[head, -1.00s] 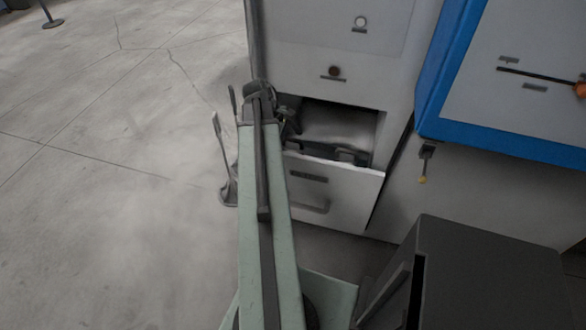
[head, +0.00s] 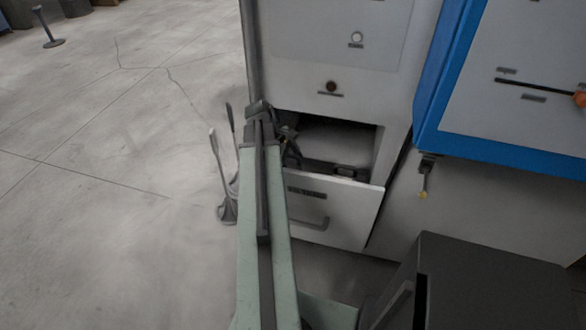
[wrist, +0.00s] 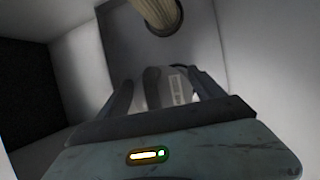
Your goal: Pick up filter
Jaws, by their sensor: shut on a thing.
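In the wrist view, the filter (wrist: 160,12) appears as a cream pleated cylinder in a dark grey plate. Its upper part is cut off by the picture edge. My gripper (wrist: 160,88) is shut on a dark upright grip in front of that plate. A pale label shows beside the grip. In the head view my gripper (head: 290,148) is at the left side of the opening above the pulled-out drawer (head: 325,212). It is small and dark there, partly behind my arm, and I cannot make out the filter.
Dark items (head: 345,171) lie in the drawer. The white cabinet (head: 335,62) rises behind the opening, with a blue-framed unit (head: 500,148) on its right. A dark box (head: 490,285) stands front right. Tall thin handles (head: 220,165) stand left.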

